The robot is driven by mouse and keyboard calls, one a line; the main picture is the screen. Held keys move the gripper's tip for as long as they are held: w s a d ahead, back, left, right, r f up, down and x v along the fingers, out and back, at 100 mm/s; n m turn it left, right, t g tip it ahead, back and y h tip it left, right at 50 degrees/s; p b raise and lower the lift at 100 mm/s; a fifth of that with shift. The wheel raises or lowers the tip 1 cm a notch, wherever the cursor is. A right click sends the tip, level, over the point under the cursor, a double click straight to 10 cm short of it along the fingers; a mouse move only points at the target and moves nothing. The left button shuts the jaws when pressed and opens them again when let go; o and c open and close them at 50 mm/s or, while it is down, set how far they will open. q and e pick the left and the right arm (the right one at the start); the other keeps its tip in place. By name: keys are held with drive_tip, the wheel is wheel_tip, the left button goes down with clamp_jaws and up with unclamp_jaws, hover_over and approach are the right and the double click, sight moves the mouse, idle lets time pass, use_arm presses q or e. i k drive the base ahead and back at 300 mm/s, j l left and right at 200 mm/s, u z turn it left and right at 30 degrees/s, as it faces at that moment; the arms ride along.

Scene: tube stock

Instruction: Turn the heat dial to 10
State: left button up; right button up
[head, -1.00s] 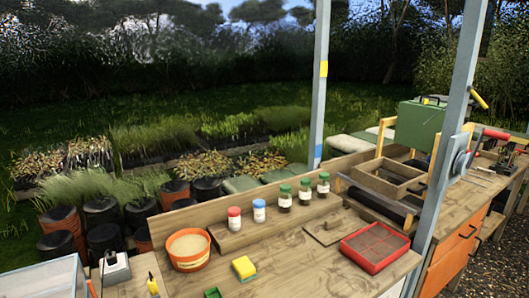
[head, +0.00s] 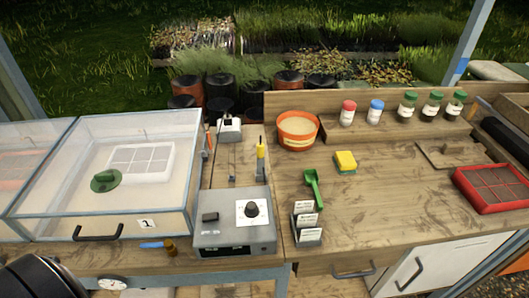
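A grey control box (head: 212,236) sits on the bench front in the head view, between the clear-lidded case and the wide worktop. On its top, a black round dial knob (head: 252,209) stands in a white square scale plate. The scale marks and the knob's setting are too small to read. A dark display is on the box's front face, and a small black block (head: 210,217) is on its top at the left. No gripper fingers show; a dark rounded part at the lower left corner seems to be my own arm.
A clear-lidded case (head: 75,226) with a black handle stands left of the box. A blue-handled tool (head: 158,245) lies in front of it. A card holder (head: 306,222), green scoop (head: 313,188) and yellow-handled tool (head: 260,158) are close by. The worktop further right has free room.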

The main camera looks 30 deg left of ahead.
sight(251, 209)
drive_tip(key=u, duration=1.1)
